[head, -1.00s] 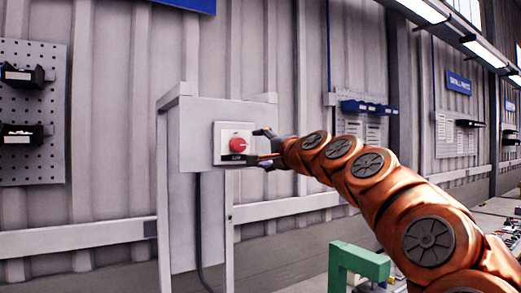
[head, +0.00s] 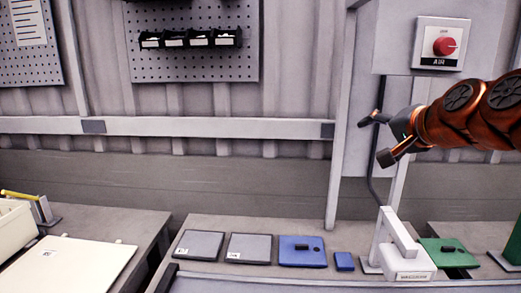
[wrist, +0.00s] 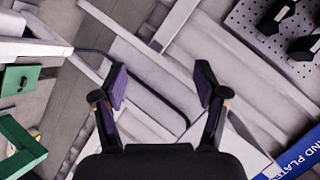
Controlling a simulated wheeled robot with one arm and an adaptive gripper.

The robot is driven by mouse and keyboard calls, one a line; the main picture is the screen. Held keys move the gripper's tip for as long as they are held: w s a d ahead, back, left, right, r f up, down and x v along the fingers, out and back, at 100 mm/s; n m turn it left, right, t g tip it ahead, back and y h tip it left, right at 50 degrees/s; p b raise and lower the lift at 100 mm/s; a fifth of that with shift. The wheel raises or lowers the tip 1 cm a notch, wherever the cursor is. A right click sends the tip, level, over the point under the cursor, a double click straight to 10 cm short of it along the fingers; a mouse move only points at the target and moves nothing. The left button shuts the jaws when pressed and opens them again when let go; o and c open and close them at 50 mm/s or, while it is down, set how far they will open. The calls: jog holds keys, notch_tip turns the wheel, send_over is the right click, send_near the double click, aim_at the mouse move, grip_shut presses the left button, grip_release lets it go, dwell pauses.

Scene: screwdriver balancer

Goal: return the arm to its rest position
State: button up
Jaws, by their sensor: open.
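My orange arm (head: 470,115) reaches in from the right in the head view. My gripper (head: 376,138) points left with its two dark fingers spread and nothing between them. It is below and left of the red knob (head: 445,46) on the white AIR switch plate, apart from it. In the wrist view my gripper (wrist: 160,84) also shows open and empty, with wall panels and a dark cable beyond the fingers.
Below my gripper stand a white bracket (head: 385,235) and a green mat (head: 449,253). Grey mats and a blue mat (head: 302,251) lie along the bench. A pegboard with black bins (head: 190,38) hangs on the wall. The space left of my gripper is free.

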jog(key=s+a+f+n+g, duration=0.2)
jog(key=s+a+f, duration=0.2)
jog(key=f, duration=0.3)
jog(key=s+a+f+n+g, duration=0.2)
jog(key=s+a+f, duration=0.1)
jog(key=f, duration=0.3)
jog(key=s+a+f+n+g+h, duration=0.1)
jog(key=s+f+g, duration=0.5)
jog(key=s+f, duration=0.8)
jog(key=shift+a+f+n+h+b, duration=0.3)
jog(key=shift+a+n+b, duration=0.25)
jog(key=shift+n, duration=0.45)
jog(key=s+f+g, duration=0.1)
jog(key=s+f, duration=0.1)
jog(key=s, duration=0.2)
jog(key=s+d+f+n+g+h, duration=0.1)
jog(key=s+f, duration=0.2)
jog(key=s, duration=0.2)
jog(key=s+d+f+n+g, duration=0.1)
jog(key=s+f+g, duration=0.1)
jog(key=s, duration=0.3)
jog(key=shift+d+f+h, duration=0.25)
jog(key=shift+h, duration=0.15)
jog(key=shift+c, duration=0.2)
